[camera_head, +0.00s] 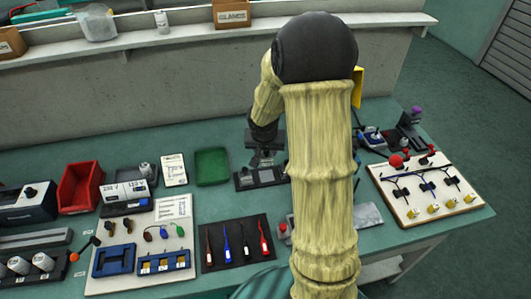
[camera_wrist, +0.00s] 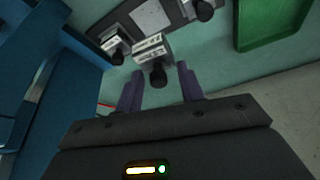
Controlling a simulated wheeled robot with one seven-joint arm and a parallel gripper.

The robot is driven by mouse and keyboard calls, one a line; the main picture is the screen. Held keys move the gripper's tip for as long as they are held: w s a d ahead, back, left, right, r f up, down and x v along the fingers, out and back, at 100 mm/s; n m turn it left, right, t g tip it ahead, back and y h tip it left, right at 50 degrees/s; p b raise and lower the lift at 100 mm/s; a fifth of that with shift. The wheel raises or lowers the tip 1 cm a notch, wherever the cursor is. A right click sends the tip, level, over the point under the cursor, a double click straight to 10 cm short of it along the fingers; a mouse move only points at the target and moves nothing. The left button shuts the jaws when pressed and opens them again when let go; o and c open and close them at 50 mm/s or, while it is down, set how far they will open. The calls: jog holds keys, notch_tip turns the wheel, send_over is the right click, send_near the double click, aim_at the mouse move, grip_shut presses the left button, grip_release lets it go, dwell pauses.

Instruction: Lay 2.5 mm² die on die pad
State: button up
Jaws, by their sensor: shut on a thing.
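My gripper (camera_wrist: 160,68) has purple fingers and is shut on a small grey die with a white printed label (camera_wrist: 150,46) and a black knob on its near side. The print is too small to read, so I cannot tell its size. A dark die rack (camera_wrist: 127,16) lies behind it, with a second labelled die (camera_wrist: 113,46) at left and another black-knobbed one (camera_wrist: 203,10) at right. A light bare patch shows on the rack between them. In the head view, my gripper (camera_head: 265,147) is just above the rack (camera_head: 246,183). I cannot tell which surface is the die pad.
A green tray (camera_head: 212,167) and a red bin (camera_head: 80,186) stand left of the rack. A black mat (camera_head: 238,260) with several coloured tools lies in front. A white wiring board (camera_head: 425,212) is at right. My arm hides part of the bench's middle.

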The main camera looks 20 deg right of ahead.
aim_at(266, 158)
jog(key=shift+f+b, duration=2.45)
jog(key=shift+f, duration=0.25)
jog(key=shift+n+p, duration=0.4)
jog(key=shift+p, duration=0.1)
jog(key=shift+f+b, duration=0.65)
jog(key=shift+b, duration=0.25)
dwell(0.7)
jog(key=o, duration=1.4)
jog(key=shift+r+p, duration=3.35)
jog(key=shift+r, duration=0.45)
